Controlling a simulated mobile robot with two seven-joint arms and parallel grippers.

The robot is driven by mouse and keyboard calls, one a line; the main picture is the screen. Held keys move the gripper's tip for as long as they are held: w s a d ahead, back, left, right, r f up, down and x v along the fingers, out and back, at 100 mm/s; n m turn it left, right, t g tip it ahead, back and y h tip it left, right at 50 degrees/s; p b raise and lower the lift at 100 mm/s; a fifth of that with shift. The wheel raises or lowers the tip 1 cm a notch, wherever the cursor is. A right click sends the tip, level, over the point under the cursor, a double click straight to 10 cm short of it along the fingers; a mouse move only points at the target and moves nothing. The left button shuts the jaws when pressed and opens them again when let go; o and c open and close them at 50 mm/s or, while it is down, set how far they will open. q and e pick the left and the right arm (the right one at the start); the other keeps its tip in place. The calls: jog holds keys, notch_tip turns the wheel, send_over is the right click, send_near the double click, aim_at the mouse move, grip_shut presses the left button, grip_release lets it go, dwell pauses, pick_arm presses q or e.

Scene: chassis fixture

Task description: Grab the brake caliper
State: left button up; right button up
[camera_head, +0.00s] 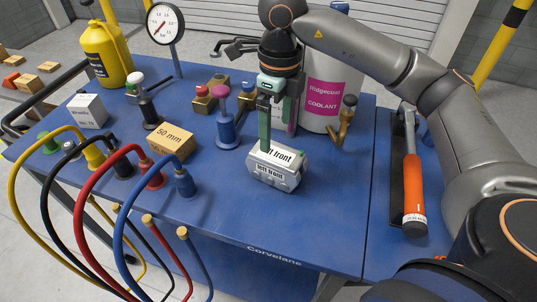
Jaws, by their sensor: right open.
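The brake caliper (276,176) is a silver-grey block with white labels reading "left front". It sits upright on the blue workbench (225,222) near the middle. My right gripper (279,143) points down right above it, with its two green fingers apart. The nearer finger's tip reaches the caliper's top edge in the picture; I cannot tell whether it touches. The other finger is behind the caliper's top label. Nothing is held between the fingers. My left gripper is not in view.
A white coolant canister (330,98) stands close behind the gripper. A blue knobbed fixture (227,130) and a "50 mm" block (171,143) are to the left. Coloured cables (84,205) arch at the front left. An orange-handled tool (413,185) lies at right. The front-middle bench is clear.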

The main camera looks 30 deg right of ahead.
aim_at(279, 153)
jog(key=shift+w+d+f, duration=0.1)
jog(key=shift+d+f, duration=0.25)
notch_tip(279, 153, down, 5)
jog(key=shift+f, duration=0.2)
jog(key=shift+a+f+p, duration=0.1)
jog(key=shift+f+p, duration=0.4)
jog(key=shift+f, duration=2.5)
jog(key=c, duration=1.6)
jog(key=shift+w+r, duration=0.1)
jog(key=shift+r, duration=0.05)
